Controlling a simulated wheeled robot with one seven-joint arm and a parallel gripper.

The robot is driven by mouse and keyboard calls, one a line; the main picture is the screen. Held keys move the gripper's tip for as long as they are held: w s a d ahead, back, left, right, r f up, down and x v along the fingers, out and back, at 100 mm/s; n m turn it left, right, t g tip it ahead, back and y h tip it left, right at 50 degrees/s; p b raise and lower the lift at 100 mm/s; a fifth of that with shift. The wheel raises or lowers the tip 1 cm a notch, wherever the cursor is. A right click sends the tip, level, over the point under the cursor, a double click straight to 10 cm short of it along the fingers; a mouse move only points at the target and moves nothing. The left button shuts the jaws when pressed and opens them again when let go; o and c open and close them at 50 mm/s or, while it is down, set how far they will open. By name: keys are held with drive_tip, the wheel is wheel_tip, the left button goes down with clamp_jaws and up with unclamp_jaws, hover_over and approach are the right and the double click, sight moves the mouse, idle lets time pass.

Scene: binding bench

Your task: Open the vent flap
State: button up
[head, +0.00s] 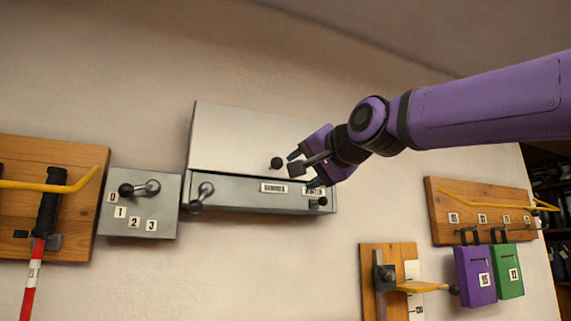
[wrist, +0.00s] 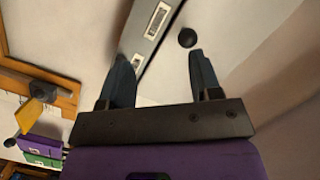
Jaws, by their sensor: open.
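The vent flap (head: 235,140) looks like the broad pale metal panel of the wall box. It appears to lie flat above a grey strip, with a round dark knob (head: 277,163) near its lower edge. My gripper (head: 302,169) is in front of the box's right part, just right of the knob, and hides some of the panel. In the wrist view my gripper (wrist: 158,72) has its two blue fingers apart with nothing between them. The knob (wrist: 187,38) shows beyond the fingertips, nearer the right finger, and appears apart from both.
The strip (head: 235,200) below carries SUMMER and WINTER labels, a lever (head: 201,196) at left and a small dark knob (head: 318,202) at right. A numbered dial box (head: 140,215) stands left. Wooden boards (head: 480,205) with hooks and hanging pouches are right. Bare wall lies below the box.

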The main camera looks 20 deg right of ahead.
sight(281, 162)
drive_tip(key=shift+m+t, duration=0.5)
drive_tip(key=shift+t, duration=0.1)
drive_tip(key=w+r, duration=0.1)
drive_tip(key=w, duration=0.2)
drive_tip(key=w+a+r, duration=0.1)
drive_tip(key=w, duration=0.3)
drive_tip(key=w+a+r, duration=0.1)
drive_tip(key=w+r, duration=0.1)
drive_tip(key=w, duration=0.2)
drive_tip(key=shift+c, duration=0.2)
clamp_jaws()
